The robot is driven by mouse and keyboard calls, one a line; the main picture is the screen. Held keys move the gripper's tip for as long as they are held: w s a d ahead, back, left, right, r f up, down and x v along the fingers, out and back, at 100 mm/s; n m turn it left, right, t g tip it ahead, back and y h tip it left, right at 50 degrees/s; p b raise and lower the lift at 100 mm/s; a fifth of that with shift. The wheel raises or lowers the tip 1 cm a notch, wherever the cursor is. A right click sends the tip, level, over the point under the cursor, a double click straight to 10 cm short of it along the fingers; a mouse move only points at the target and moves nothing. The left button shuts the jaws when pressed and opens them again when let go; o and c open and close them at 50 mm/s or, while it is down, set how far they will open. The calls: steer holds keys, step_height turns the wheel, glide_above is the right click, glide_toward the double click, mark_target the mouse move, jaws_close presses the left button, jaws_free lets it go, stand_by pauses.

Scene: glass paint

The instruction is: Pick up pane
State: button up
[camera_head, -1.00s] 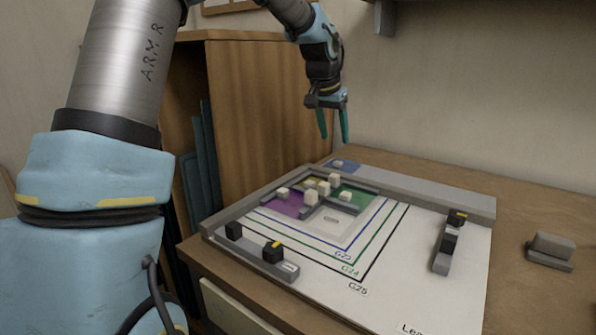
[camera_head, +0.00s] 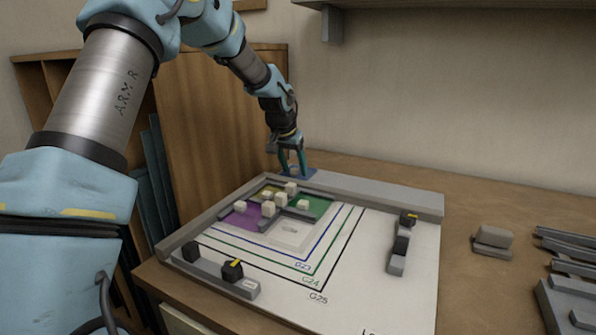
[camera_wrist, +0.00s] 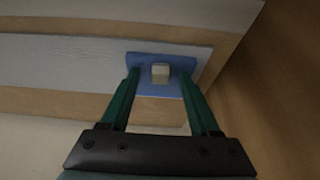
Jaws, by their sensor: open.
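A blue glass pane (camera_head: 311,173) with a pale square knob lies on the far left end of the grey rail at the back of the board. The wrist view shows the blue pane (camera_wrist: 143,61) and its knob (camera_wrist: 160,73) clearly. My gripper (camera_head: 292,171) is open, its two green fingers pointing down at the pane. In the wrist view the fingers of my gripper (camera_wrist: 159,76) stand on either side of the knob, apart from it. The head view hides the knob behind the fingers; whether the tips touch the pane I cannot tell.
Purple (camera_head: 243,217), yellow (camera_head: 269,192) and green (camera_head: 317,206) panes with pale knobs lie inside the grey corner frame on the white board (camera_head: 380,290). Clamp bars (camera_head: 210,272) sit at the front left and right (camera_head: 399,250). A grey block (camera_head: 492,240) stands right; a wooden cabinet (camera_head: 215,130) is left.

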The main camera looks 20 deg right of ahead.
steer(key=shift+c, duration=0.2)
jaws_close()
stand_by(0.3)
